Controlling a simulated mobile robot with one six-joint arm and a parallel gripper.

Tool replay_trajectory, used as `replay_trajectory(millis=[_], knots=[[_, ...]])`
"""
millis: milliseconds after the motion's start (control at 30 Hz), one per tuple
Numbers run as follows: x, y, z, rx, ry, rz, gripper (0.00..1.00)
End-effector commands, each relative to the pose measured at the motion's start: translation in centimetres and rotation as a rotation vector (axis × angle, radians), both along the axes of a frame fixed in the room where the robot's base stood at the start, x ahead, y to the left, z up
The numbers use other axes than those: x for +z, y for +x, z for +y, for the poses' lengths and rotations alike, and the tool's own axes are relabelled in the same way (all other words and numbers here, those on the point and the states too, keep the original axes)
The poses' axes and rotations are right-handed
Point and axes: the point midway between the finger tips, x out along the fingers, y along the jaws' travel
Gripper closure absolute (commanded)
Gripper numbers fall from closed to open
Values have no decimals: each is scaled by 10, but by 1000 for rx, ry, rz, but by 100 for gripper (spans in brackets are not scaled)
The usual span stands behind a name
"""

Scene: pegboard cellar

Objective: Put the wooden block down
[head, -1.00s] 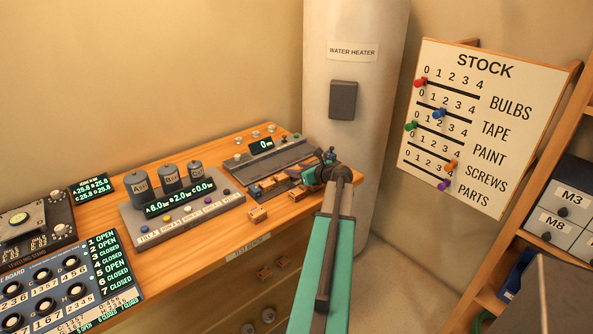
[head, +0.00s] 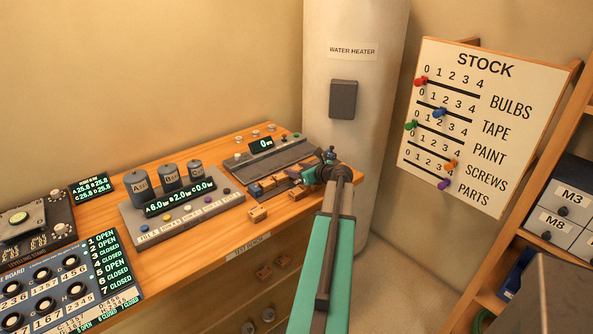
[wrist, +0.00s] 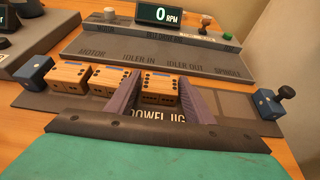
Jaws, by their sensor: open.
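A wooden block (wrist: 161,88) with dark dots sits on the dowel jig (wrist: 230,103) in the wrist view. My gripper (wrist: 160,80) has one purple-grey finger on each side of it, with a gap visible at the sides; the jaws are open. Two similar wooden blocks (wrist: 66,76) (wrist: 108,80) stand in a row to its left, beside a blue end stop (wrist: 33,74). Another blue stop with a black knob (wrist: 267,103) is at the right. In the head view my gripper (head: 294,175) is over the jig, partly hiding it.
Behind the jig is a grey panel (wrist: 150,47) with a 0 RPM display (wrist: 166,12). A console with three grey cylinders (head: 168,178) stands left, the water heater (head: 350,60) behind.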

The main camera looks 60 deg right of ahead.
Motion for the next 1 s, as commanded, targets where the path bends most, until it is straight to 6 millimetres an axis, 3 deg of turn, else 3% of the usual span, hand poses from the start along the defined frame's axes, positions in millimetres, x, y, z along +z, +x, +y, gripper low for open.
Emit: replay_trajectory(millis=[700, 1000], knots=[[40, -88, 29, -4, -3, -3, 52], [48, -104, 34, -2, -2, -4, 52]])
